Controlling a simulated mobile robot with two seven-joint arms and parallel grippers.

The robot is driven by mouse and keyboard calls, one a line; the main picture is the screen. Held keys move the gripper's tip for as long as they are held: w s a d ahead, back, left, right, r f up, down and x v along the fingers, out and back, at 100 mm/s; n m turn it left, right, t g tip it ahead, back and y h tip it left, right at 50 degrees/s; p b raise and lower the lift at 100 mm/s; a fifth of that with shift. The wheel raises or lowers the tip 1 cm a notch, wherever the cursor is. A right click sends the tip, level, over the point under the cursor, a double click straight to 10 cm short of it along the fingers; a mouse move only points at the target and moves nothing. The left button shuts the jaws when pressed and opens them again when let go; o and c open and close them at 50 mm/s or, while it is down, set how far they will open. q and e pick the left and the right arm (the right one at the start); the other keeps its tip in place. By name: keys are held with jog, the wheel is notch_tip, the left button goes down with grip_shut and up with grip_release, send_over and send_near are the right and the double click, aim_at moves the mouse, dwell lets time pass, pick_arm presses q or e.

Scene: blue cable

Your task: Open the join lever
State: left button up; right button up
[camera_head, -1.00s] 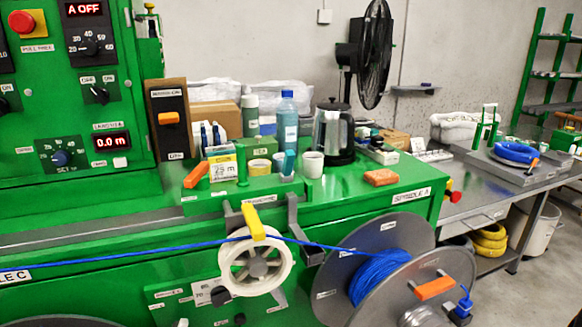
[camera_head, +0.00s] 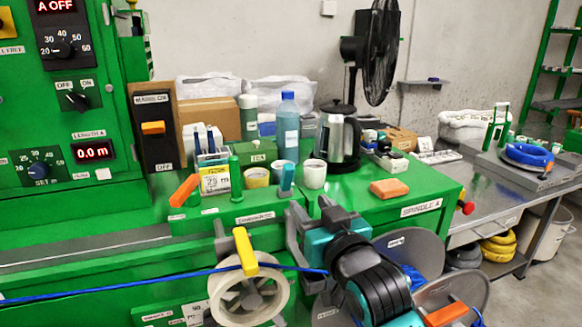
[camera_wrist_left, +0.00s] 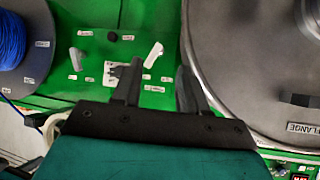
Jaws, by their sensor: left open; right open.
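No lever has a label that I can read as the join lever. An orange lever (camera_head: 185,190) stands tilted on the green ledge, left of the yellow-labelled box. A yellow lever (camera_head: 245,252) sits above the white guide wheel (camera_head: 250,298), with the blue cable (camera_head: 120,285) running past it. My right gripper (camera_head: 308,205) is open and empty, its fingers up in front of the ledge, right of the yellow lever. My left gripper (camera_wrist_left: 156,84) is open and empty over a green panel with a pale lever (camera_wrist_left: 154,55); it is outside the head view.
Cups, bottles and a kettle (camera_head: 338,140) crowd the ledge's back. An orange block (camera_head: 389,188) lies on the clearer right part. The spindle reel (camera_head: 415,250) is partly behind my right arm. In the left wrist view, a large grey flange (camera_wrist_left: 245,70) fills the right.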

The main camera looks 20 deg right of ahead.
aim_at(290, 176)
jog(key=w, duration=1.3)
jog(key=shift+a+r, duration=0.1)
jog(key=shift+r, duration=0.2)
jog(key=shift+c, duration=0.2)
grip_shut()
